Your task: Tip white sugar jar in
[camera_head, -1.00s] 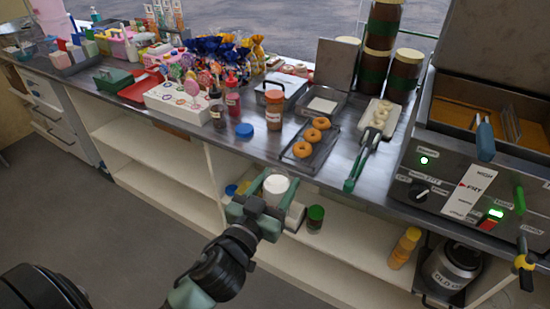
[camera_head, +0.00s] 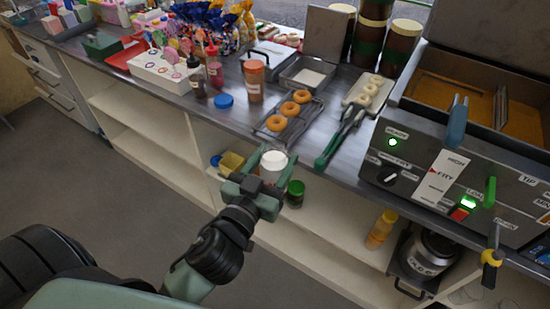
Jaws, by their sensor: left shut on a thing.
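My left gripper (camera_head: 270,168) is shut on the white jar (camera_head: 273,160) in front of the counter's front edge, above the lower shelf. The jar looks upright; its white top shows between the fingers, and I cannot tell whether that is a lid or sugar. Its lower part is hidden by the gripper. A metal tray with a white bottom or filling (camera_head: 307,76) stands on the counter behind. A blue lid (camera_head: 223,101) lies on the counter beside an orange-brown jar (camera_head: 254,80). My right gripper is not in view.
A rack tray with ring doughnuts (camera_head: 271,130), green tongs (camera_head: 335,146) and a fryer (camera_head: 440,170) crowd the counter. A green-lidded jar (camera_head: 295,194) and a yellow bottle (camera_head: 381,229) stand on the shelf below. Lollipops in a white stand (camera_head: 160,72) are at left.

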